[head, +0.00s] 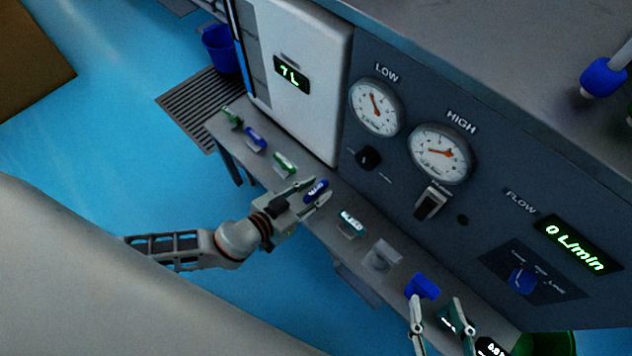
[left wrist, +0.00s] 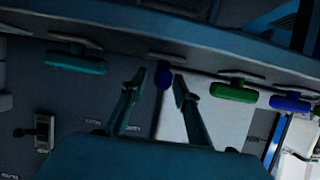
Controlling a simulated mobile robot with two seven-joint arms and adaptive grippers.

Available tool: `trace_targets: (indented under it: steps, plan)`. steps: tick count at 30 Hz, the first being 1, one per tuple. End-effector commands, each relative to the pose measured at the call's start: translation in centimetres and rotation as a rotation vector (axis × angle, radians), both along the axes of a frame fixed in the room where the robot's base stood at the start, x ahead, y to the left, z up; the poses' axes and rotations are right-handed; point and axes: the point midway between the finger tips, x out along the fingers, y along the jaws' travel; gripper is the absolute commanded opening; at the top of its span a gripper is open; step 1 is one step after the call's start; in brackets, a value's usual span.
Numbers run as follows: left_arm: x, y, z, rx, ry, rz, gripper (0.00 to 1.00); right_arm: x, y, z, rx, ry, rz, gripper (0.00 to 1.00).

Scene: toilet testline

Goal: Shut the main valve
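A row of valve handles runs along the grey ledge of the panel; I cannot read which is labelled main. My left gripper (head: 314,190) is open, its fingers on either side of a blue handle (head: 316,187). That blue handle shows between the open fingertips in the left wrist view (left wrist: 163,77); I cannot tell whether they touch it. A teal handle (head: 351,221) stands to its right and a green handle (head: 284,161) to its left. My right gripper (head: 438,300) is at the bottom, fingers apart, just below a bigger blue part (head: 424,286).
The panel carries a low gauge (head: 376,107), a high gauge (head: 441,153), a switch (head: 431,202), a flow display (head: 578,246) reading 0 L/min and a blue knob (head: 522,279). A blue bucket (head: 221,49) stands by a floor grate (head: 202,106). Blue floor lies open at left.

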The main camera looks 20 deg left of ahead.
Motion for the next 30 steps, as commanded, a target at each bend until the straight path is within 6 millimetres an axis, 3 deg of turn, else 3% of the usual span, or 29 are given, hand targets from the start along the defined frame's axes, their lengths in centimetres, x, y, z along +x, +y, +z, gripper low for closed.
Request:
trace_targets:
  steps: [1, 4, 5, 17, 30]
  plan:
    - [0.01, 0.02, 0.01, 0.0, 0.0, 0.0, 0.31, -0.02, 0.03, -0.05, 0.0, 0.001, 0.0, 0.4]
    - [0.02, 0.02, 0.01, 0.0, 0.0, 0.0, 0.05, -0.08, 0.04, -0.19, -0.001, 0.003, 0.001, 0.4]
    - [0.02, 0.03, 0.0, 0.0, 0.0, 0.0, 0.0, -0.09, 0.05, -0.23, -0.001, 0.004, 0.001, 0.4]
    - [0.06, 0.16, -0.04, 0.001, 0.001, -0.025, 0.0, -0.2, 0.07, -0.51, -0.002, 0.009, 0.002, 0.4]
    - [0.47, 0.43, 0.32, 0.003, -0.006, -0.274, 0.0, 0.14, -0.09, 0.06, -0.011, -0.004, 0.002, 0.4]
